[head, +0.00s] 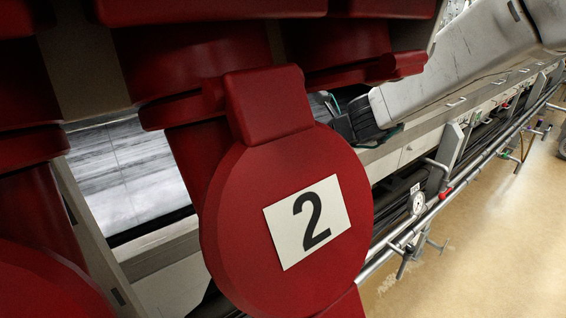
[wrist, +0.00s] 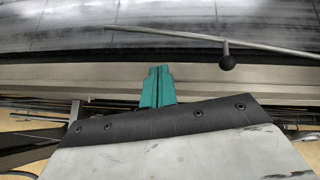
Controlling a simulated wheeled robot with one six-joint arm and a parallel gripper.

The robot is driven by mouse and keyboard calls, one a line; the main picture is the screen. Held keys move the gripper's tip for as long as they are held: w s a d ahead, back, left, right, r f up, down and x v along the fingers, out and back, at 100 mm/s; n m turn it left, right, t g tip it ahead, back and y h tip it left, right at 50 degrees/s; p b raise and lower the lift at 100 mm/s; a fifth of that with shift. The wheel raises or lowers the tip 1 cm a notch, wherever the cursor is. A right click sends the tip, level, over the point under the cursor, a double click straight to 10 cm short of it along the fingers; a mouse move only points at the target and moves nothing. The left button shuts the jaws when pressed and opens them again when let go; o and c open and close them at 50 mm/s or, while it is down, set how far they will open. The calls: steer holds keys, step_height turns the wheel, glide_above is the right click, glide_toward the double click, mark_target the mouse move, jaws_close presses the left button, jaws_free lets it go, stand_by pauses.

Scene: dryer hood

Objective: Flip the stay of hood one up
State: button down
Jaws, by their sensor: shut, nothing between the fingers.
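My gripper (wrist: 158,72) has teal fingers, pressed together and empty. The fingertips are left of the knob and below the rod in the picture, apart from both. A pale worn panel with a riveted dark edge covers the base of the fingers. In the head view a pale raised hood (head: 450,65) shows at upper right; I cannot read its number.
A grey streaked surface (wrist: 60,22) lies beyond the ledge (wrist: 60,78). In the head view my red arm hides much of the machine. A pipe rail (head: 455,190) with a gauge (head: 418,202) runs along its front. The tan floor (head: 490,255) at right is clear.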

steer(key=w+f+m, duration=0.2)
steer(key=m, duration=0.1)
steer(key=shift+w+t+h, duration=0.25)
steer(key=shift+t+h, duration=0.05)
steer(key=x, duration=1)
steer(key=shift+s, duration=0.1)
